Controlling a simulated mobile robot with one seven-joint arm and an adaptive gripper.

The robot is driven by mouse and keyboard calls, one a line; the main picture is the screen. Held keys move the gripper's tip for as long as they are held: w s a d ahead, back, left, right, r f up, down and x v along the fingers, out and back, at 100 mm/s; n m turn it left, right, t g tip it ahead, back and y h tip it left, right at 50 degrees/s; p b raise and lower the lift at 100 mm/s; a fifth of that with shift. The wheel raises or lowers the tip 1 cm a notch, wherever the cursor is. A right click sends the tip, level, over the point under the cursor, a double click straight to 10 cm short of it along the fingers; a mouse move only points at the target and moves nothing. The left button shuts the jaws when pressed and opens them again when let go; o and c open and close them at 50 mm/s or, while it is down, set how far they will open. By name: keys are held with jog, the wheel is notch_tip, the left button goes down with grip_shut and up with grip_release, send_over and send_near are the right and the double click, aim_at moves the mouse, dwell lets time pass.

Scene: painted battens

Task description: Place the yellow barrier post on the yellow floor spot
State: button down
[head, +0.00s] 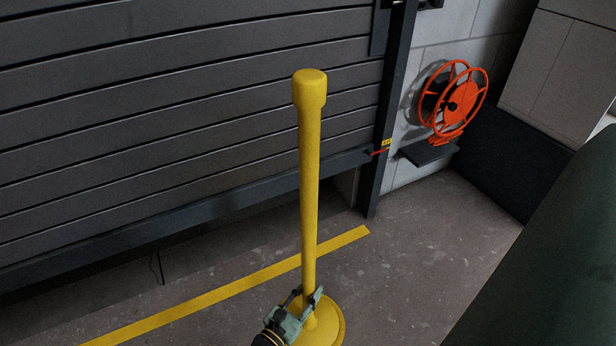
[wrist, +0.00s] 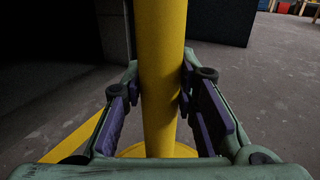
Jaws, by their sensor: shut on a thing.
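The yellow barrier post (head: 310,190) stands upright on the floor area in the head view, with a round yellow base (head: 330,318) at its foot. My gripper (head: 305,303) is low on the post, just above the base. In the wrist view the post (wrist: 162,75) passes between the two fingers of my gripper (wrist: 160,100), which are shut on it. Part of the base (wrist: 180,150) shows below. I cannot tell whether the base touches the floor. No separate yellow floor spot can be made out.
A yellow floor line (head: 225,290) runs behind the post, along a grey slatted shutter (head: 150,120). A dark door frame post (head: 385,130) and an orange hose reel (head: 455,100) are at the back right. A dark green surface (head: 550,250) fills the right. Floor (head: 410,260) right of the post is clear.

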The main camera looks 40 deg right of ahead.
jog(key=shift+f, duration=0.1)
dwell(0.3)
jog(key=c, duration=1.8)
grip_release()
jog(key=shift+f, duration=0.25)
jog(key=o, duration=0.5)
jog(key=shift+r, duration=0.1)
jog(key=shift+r, duration=0.2)
jog(key=v, duration=1.2)
